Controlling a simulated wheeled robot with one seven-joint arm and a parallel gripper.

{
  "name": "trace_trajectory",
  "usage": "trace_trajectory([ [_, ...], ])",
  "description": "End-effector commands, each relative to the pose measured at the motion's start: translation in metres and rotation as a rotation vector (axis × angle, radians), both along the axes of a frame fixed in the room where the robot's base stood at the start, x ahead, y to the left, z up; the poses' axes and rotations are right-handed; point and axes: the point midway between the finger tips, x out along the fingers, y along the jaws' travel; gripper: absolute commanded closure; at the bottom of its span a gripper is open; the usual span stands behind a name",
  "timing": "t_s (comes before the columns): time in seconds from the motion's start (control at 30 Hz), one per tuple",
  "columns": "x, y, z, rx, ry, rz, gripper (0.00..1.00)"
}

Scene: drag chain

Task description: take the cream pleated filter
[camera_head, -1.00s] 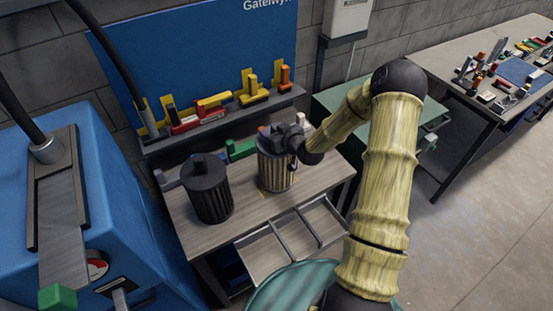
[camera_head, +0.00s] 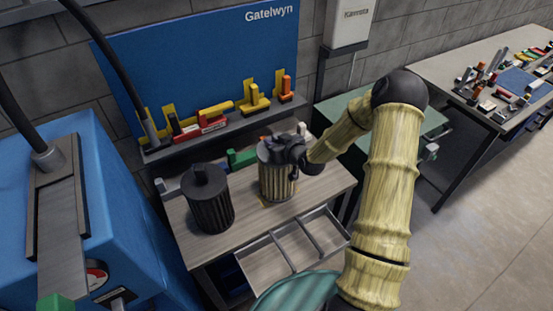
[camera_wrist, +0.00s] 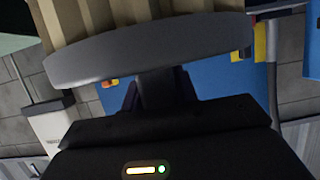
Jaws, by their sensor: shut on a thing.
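The cream pleated filter (camera_head: 276,183) is a ribbed upright cylinder with a dark top, over the right part of the wooden bench top in the head view. My gripper (camera_head: 296,152) is at its top and shut on it. In the wrist view, the filter's cream pleats (camera_wrist: 130,18) and grey end cap (camera_wrist: 150,53) fill the upper part, and my gripper (camera_wrist: 155,92) meets the cap. My fingertips are mostly hidden. I cannot tell whether the filter's base touches the bench.
A dark pleated filter (camera_head: 211,205) stands to the left on the bench (camera_head: 250,208). Behind is a shelf (camera_head: 225,127) with red and yellow tools. An open drawer (camera_head: 285,245) juts out in front. A blue machine (camera_head: 120,215) stands at left.

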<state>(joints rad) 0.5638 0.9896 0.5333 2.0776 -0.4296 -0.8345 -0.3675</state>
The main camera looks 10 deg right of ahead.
Motion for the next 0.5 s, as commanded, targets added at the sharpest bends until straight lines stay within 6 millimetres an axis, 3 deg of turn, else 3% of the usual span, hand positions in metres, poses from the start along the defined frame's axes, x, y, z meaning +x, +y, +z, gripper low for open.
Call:
trace_trajectory([
  [0.27,0.001,0.000,0.014,-0.002,-0.005,0.000,1.00],
  [0.5,0.001,0.000,0.047,-0.004,-0.008,0.000,1.00],
])
